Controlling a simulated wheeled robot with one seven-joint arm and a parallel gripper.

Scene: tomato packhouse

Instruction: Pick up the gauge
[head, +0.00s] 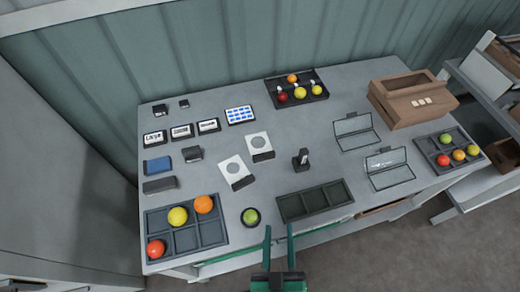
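Two white square plates, each with a round grey hole or disc, lie on the grey table: one nearer plate (227,163) and one farther plate (251,142). They look like sizing gauges, with dark blocks at their near edges. A small dark upright device (301,160) with a pale strip stands to their right; I cannot tell for certain which item is the gauge. My gripper (279,229) is at the table's front edge, its green fingers apart with nothing visible between them. It is nearer the camera than all of these and apart from them.
A green tomato sits in a round dark dish (243,220). An empty divided tray (303,205) lies ahead of my gripper. A tomato tray (213,235) is at left, others at back and right. Open clear cases (352,141) and a wooden box (390,112) stand right.

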